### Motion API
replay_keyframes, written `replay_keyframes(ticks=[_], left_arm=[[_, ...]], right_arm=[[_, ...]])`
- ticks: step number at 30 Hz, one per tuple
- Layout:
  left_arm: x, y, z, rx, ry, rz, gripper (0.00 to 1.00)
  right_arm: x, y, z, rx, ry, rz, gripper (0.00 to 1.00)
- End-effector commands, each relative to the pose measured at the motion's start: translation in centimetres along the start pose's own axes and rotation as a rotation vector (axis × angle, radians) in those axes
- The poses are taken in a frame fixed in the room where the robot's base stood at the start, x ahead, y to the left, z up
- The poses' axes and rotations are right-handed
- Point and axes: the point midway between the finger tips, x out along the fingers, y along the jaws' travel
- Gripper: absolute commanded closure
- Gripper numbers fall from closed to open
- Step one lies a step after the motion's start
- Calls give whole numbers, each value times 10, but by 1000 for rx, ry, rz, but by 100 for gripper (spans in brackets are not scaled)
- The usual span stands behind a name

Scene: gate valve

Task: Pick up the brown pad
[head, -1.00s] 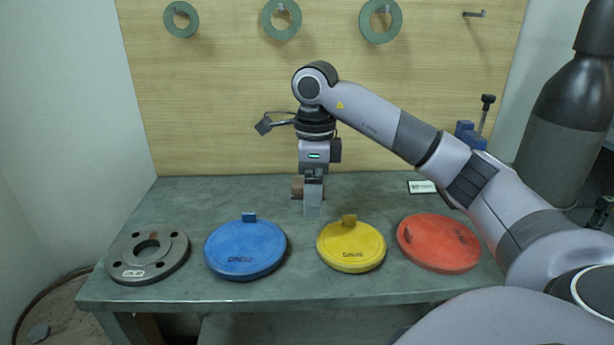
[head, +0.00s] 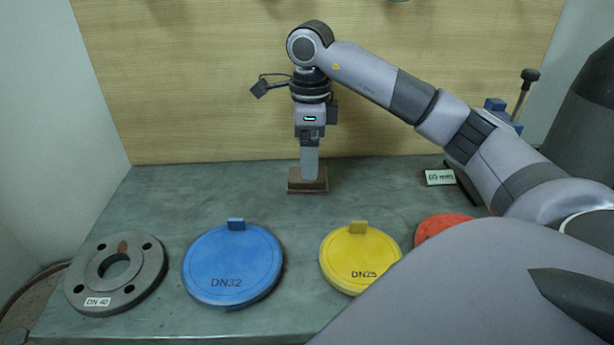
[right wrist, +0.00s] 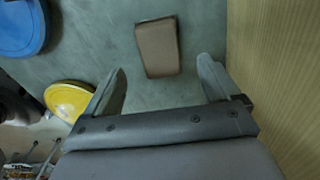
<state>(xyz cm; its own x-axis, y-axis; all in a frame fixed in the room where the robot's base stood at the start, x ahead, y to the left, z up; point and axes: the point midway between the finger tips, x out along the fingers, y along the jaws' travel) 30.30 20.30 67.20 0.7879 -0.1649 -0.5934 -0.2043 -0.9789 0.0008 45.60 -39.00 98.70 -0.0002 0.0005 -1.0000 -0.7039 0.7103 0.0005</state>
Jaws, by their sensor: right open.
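The brown pad (head: 295,185) is a small flat block lying on the green-grey table towards the back. In the right wrist view the brown pad (right wrist: 158,48) lies just beyond the fingertips, in line with the gap between them and apart from both. My right gripper (head: 309,172) points down and hides the middle of the pad in the head view. In the wrist view the right gripper (right wrist: 161,72) is open, with nothing between its fingers. My left gripper is not in view.
In front are a grey DN 40 flange (head: 144,272), a blue DN32 disc (head: 233,262), a yellow DN25 disc (head: 348,262) and a red disc (head: 436,224), partly hidden by my arm. A small white label (head: 440,177) stands at back right. The wooden back panel (head: 200,90) rises behind.

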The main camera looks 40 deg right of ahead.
Motion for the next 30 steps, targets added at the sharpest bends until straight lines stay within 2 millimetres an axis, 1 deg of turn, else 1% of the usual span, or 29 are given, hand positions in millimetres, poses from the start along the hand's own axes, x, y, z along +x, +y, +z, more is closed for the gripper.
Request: replay_keyframes(ticks=[9, 13, 19, 20, 21, 23, 24, 25, 26, 30], left_arm=[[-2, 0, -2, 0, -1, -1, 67], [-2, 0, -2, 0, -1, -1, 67], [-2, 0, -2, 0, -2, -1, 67], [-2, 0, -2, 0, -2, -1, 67], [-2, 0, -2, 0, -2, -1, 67], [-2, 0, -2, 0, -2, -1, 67], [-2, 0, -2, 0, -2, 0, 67], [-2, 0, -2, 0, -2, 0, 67], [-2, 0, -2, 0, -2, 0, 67], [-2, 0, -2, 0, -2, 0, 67]], right_arm=[[45, 0, 4, 0, 3, 2, 11], [54, 0, 4, -1, 1, 0, 11], [54, -1, 5, -1, 1, -1, 11], [54, -1, 5, -1, 0, -1, 14], [54, -1, 5, -1, 1, -1, 27], [54, -1, 5, 0, 0, -1, 46], [54, -1, 5, 0, 0, -1, 59], [54, -1, 5, 0, 0, -1, 69], [54, -1, 5, 0, 0, -1, 71], [54, -1, 5, 0, 0, -1, 71]])
